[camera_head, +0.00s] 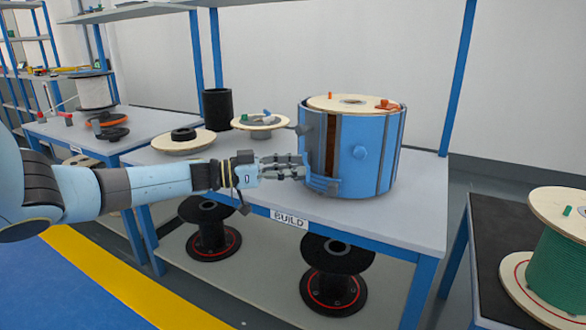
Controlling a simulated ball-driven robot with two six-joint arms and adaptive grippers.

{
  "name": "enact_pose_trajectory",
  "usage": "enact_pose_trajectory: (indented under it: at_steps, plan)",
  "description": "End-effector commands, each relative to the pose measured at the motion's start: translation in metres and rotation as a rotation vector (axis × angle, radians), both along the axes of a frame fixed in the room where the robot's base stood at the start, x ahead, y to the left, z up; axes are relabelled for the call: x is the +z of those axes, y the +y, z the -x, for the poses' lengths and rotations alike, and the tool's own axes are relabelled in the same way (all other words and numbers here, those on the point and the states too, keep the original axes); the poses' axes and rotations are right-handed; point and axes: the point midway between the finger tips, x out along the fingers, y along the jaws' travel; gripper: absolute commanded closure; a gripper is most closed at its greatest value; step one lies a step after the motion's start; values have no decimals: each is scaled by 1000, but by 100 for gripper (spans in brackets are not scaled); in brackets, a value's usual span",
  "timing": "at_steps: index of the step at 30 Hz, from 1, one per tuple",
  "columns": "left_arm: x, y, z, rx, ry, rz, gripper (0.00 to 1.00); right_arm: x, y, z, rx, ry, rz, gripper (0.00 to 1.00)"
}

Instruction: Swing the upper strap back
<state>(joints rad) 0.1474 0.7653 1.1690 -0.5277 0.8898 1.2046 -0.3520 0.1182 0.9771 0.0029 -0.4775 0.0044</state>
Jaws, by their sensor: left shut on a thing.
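A large spool wrapped in a blue cover (368,154) stands upright on the grey bench marked BUILD. A dark brown gap shows at the cover's front left, with a wooden flange on top. A blue strap end (322,183) sits low at the gap's left edge. My left gripper (303,168) reaches in from the left and is shut at the cover's lower left edge, apparently on the lower strap part. A grey knob-like piece (299,130) sticks out higher at the left edge; I cannot tell if it belongs to the upper strap. My right gripper is not in view.
Wooden flanges (183,142) and a black cylinder (218,108) stand on the bench left of the cover. Black spools sit on the shelf below. A green cable spool (562,262) is on a dark table at right. Blue posts rise behind the bench.

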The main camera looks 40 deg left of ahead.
Motion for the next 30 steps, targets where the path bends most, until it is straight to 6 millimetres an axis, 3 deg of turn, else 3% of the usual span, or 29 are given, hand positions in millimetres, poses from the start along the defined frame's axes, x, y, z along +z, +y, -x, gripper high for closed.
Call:
enact_pose_trajectory:
  at_steps: [23,24,28,30]
  plan:
    - [6,4,-4,12,-7,1,100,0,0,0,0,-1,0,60]
    - [6,4,-4,13,-7,1,72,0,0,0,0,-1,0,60]
    - [5,3,-4,11,-6,0,55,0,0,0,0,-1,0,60]
    - [4,3,-3,10,-5,0,54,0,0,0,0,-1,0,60]
